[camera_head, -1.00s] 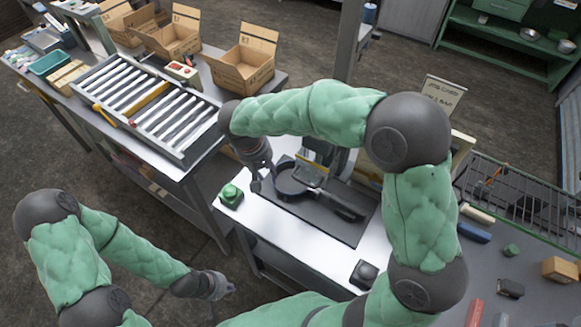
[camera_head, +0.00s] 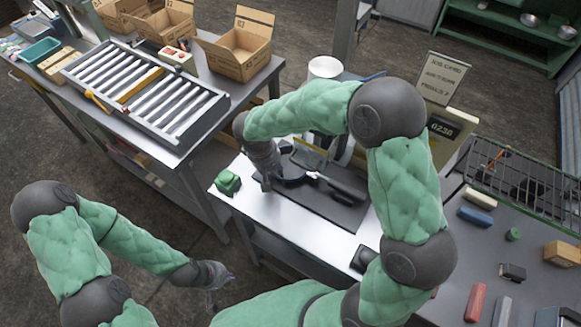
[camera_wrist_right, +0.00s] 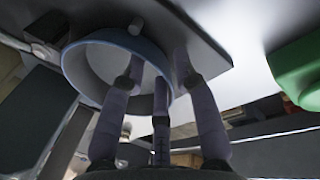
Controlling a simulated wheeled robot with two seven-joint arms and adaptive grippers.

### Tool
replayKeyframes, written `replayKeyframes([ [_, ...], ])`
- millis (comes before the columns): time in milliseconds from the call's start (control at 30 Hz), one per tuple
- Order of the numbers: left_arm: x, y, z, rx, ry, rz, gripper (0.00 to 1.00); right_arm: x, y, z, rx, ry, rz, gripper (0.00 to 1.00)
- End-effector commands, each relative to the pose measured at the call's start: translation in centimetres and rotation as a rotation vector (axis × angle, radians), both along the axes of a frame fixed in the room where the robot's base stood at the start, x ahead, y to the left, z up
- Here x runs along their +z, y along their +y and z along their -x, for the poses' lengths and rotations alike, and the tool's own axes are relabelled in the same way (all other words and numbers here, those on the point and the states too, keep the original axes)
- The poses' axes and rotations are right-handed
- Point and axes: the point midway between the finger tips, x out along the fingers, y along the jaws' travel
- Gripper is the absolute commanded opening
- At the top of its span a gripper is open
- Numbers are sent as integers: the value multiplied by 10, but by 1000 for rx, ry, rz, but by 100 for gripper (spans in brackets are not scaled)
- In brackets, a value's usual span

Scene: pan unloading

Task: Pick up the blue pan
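The pan (camera_head: 293,176) sits on a dark mat (camera_head: 325,205) on the light worktable, its black handle (camera_head: 343,188) pointing right. It looks dark in the head view; the right wrist view shows its blue rim (camera_wrist_right: 72,72) and pale inside. My right gripper (camera_head: 266,184) points down at the pan's left edge. In the right wrist view its fingers (camera_wrist_right: 160,85) are apart, some over the pan's opening and one outside its wall; whether they touch it is unclear. My left gripper (camera_head: 218,282) hangs empty, fingers spread, left of the worktable.
A green button box (camera_head: 228,183) stands just left of my right gripper. A sign (camera_head: 440,80) and a white cylinder (camera_head: 325,67) are behind the mat. A roller conveyor (camera_head: 145,98) and open cartons (camera_head: 240,50) are at the left. A wire rack (camera_head: 525,180) is at right.

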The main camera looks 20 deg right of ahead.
Motion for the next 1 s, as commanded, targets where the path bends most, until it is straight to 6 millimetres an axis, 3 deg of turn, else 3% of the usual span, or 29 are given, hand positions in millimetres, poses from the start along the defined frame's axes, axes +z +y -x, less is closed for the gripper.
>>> replayKeyframes([
  [233, 0, 0, 0, 0, 0, 0, 0, -2, -1, -1, 0, -2, -1, 30],
  [333, 0, 0, 0, 0, 0, 0, 0, -2, -1, -1, -1, -2, -1, 2],
  [367, 0, 0, 0, 0, 0, 0, 0, -2, -1, -1, 0, -2, -1, 0],
  [767, 0, 0, 0, 0, 0, 0, 0, -1, 0, -1, 0, -3, -1, 0],
  [1000, 5, 0, 0, 0, 0, 0, 0, 16, -1, -1, -2, -5, -1, 0],
])
